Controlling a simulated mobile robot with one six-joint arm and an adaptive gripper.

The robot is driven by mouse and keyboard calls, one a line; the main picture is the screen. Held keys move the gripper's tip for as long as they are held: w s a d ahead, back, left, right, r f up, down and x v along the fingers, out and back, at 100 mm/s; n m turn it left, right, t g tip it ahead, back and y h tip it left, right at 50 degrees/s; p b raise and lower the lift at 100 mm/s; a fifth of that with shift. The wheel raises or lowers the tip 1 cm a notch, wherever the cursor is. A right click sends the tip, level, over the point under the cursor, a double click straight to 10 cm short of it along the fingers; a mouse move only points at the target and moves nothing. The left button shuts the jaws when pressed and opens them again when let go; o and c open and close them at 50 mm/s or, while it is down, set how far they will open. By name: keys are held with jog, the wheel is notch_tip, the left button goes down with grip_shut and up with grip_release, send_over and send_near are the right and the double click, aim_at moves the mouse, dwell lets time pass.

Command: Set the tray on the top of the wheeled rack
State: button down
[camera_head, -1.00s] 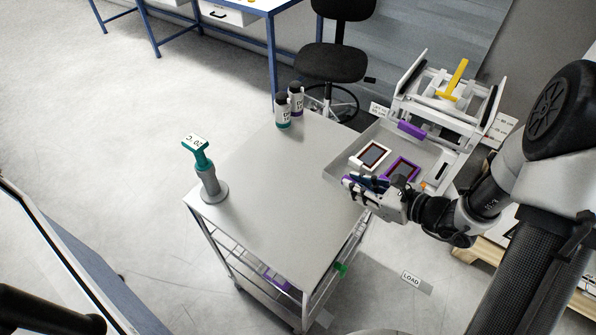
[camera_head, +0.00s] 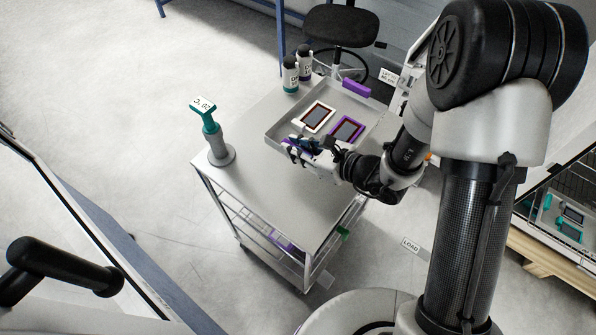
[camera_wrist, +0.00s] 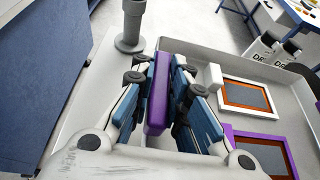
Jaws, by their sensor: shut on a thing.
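The grey tray (camera_head: 276,126) is over the top of the wheeled rack (camera_head: 240,192) in the head view. It carries a white-framed plate (camera_head: 318,117) and a purple-framed plate (camera_head: 347,130). A purple handle (camera_head: 357,88) shows on its far side. My gripper (camera_head: 296,148) is at the tray's near edge. In the wrist view my gripper (camera_wrist: 168,95) is shut on the tray's near purple handle (camera_wrist: 158,103). I cannot tell whether the tray touches the rack top or hangs just above it.
A grey post with a teal head and a sign (camera_head: 215,138) stands on the rack's left corner. Two dark-capped bottles (camera_head: 290,75) stand at the back, close to the tray. The rack top's near left part is clear. A black chair (camera_head: 341,26) stands behind.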

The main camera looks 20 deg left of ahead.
notch_tip(320, 180, down, 11)
jog(key=b, duration=0.3)
jog(key=shift+f, duration=0.1)
jog(key=shift+f, duration=0.15)
jog(key=c, duration=1.6)
grip_release()
jog(key=shift+o, duration=0.2)
jog(key=p+v, duration=0.2)
jog(key=v, duration=1)
jog(key=shift+p, duration=0.3)
